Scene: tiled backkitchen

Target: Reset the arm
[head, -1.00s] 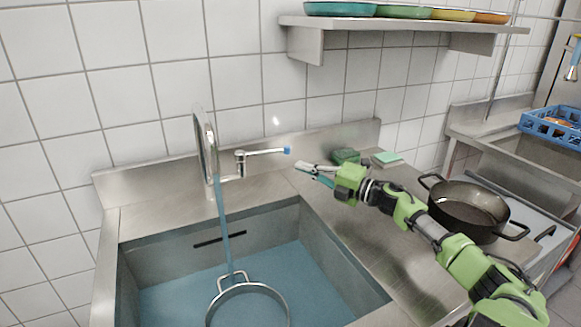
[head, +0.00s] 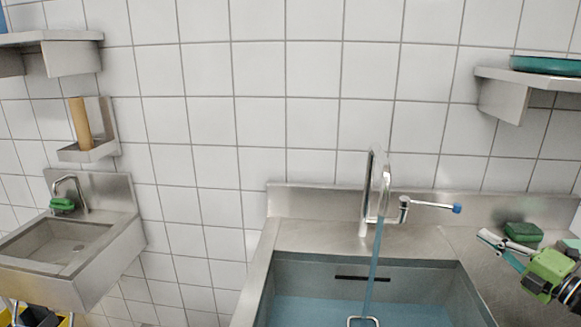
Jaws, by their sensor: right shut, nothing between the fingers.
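My right arm comes in at the right edge of the head view. Its green and black gripper (head: 489,240) is shut and empty, above the steel counter to the right of the sink basin (head: 400,270). The fingertips point left toward the tap (head: 375,190), apart from it. The tap's lever has a blue tip and sticks out to the right, above the gripper. Blue water runs from the spout into the basin. My left gripper is not in view.
A dark green sponge (head: 523,232) lies on the counter just behind the gripper. A pan rim (head: 365,321) shows at the basin's bottom. A small hand basin (head: 70,250) with a green item on its tap stands at left. Wall shelves (head: 505,98) hang at upper right and upper left.

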